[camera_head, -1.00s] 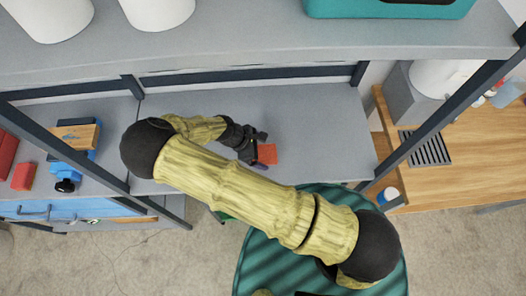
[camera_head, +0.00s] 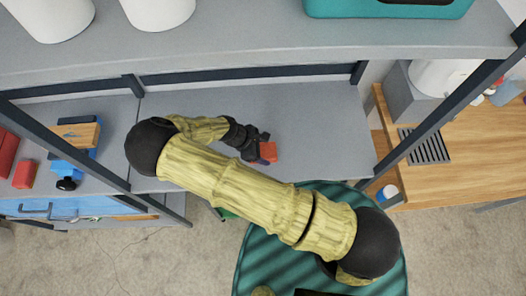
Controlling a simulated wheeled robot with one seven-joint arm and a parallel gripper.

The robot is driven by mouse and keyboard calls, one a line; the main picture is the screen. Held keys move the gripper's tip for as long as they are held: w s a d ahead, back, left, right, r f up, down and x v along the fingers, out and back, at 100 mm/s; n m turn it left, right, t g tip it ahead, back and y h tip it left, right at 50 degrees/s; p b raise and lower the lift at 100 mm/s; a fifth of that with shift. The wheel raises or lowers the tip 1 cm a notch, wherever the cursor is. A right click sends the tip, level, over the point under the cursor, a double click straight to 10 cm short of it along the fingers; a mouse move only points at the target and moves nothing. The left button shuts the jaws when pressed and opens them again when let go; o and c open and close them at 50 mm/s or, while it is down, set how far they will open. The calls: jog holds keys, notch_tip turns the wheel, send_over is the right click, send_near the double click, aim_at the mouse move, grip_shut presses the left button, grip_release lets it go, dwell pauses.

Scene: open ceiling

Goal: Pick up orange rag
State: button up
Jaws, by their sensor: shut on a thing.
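The orange rag (camera_head: 269,151) shows as a small orange-red patch at the tip of my gripper (camera_head: 263,148), above the grey lower shelf (camera_head: 325,130). My gripper is dark and small in the head view, and it is shut on the rag. The fingers cover part of the rag, and I cannot tell whether it is clear of the shelf surface.
A blue vise (camera_head: 77,158) with a wooden block and red boxes (camera_head: 24,174) stand at the left. The upper shelf (camera_head: 250,42) holds white containers (camera_head: 158,12) and a teal case (camera_head: 390,8). Dark posts flank the bay. A wooden counter (camera_head: 475,160) is at the right.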

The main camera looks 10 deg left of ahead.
aim_at(263, 150)
notch_tip(263, 150, up, 9)
jog(key=b, duration=0.3)
jog(key=shift+r, duration=0.1)
jog(key=shift+s+r, duration=0.1)
jog(key=shift+r, duration=0.35)
jog(key=shift+o, duration=0.5)
